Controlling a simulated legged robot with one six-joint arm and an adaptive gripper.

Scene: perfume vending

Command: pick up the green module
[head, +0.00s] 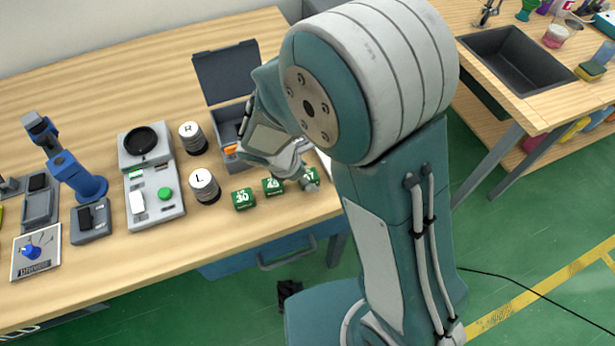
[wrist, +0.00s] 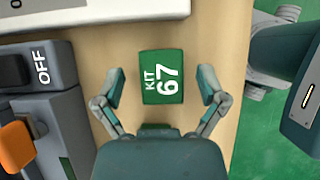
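The green module (wrist: 163,76) is a small green block marked "KIT 67" in white. In the wrist view it lies on the wooden table between the two fingers of my gripper (wrist: 161,82). The fingers are open, one on each side, with a gap to the block. In the head view my gripper (head: 297,174) is low at the table's front edge, and it partly hides the module marked 67 (head: 311,177). Two similar green blocks, one marked 30 (head: 243,199) and one beside it (head: 273,186), stand in a row to its left.
An open dark box (head: 230,118) stands behind the blocks. Round weights marked R (head: 192,138) and L (head: 204,186) and a scale-like device (head: 150,185) are to the left. In the wrist view a grey unit marked OFF (wrist: 40,75) with an orange part lies left of my gripper.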

